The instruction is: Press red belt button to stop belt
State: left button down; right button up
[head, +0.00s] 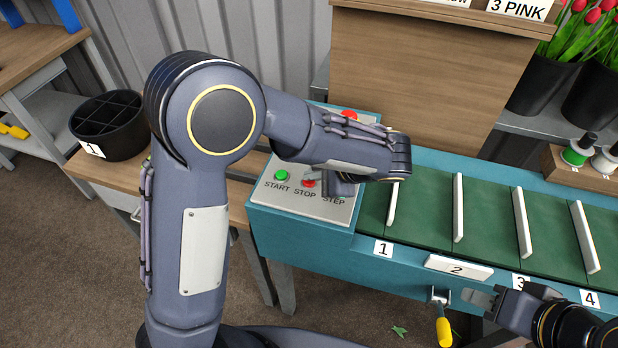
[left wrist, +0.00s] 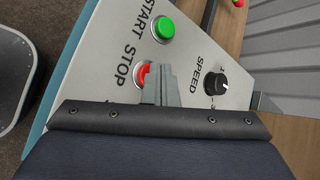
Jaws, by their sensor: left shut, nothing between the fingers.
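The red STOP button (head: 309,184) sits on the grey sloped control panel (head: 270,200) at the belt's left end, between the green START button (head: 281,175) and the STEP label. My left gripper (head: 318,178) is shut and empty, its fingertips right at the STOP button. In the left wrist view the closed fingers (left wrist: 160,82) cover the right part of the red button (left wrist: 141,75); whether they touch it I cannot tell. The green button (left wrist: 163,29) is clear of them. My right gripper (head: 480,298) is at the belt's front edge; its jaw opening is unclear.
The green belt (head: 430,205) with white dividers runs to the right. A speed knob (left wrist: 216,84) is beside the STOP button. A yellow handle (head: 443,330) hangs below the belt. A black divided bucket (head: 110,125) stands left.

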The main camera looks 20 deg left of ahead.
aim_at(314, 182)
pick_arm(q)
jog(key=shift+r+p, duration=0.4)
jog(key=shift+r, duration=0.3)
notch_tip(314, 182, up, 5)
jog(key=p, duration=0.4)
dwell(0.6)
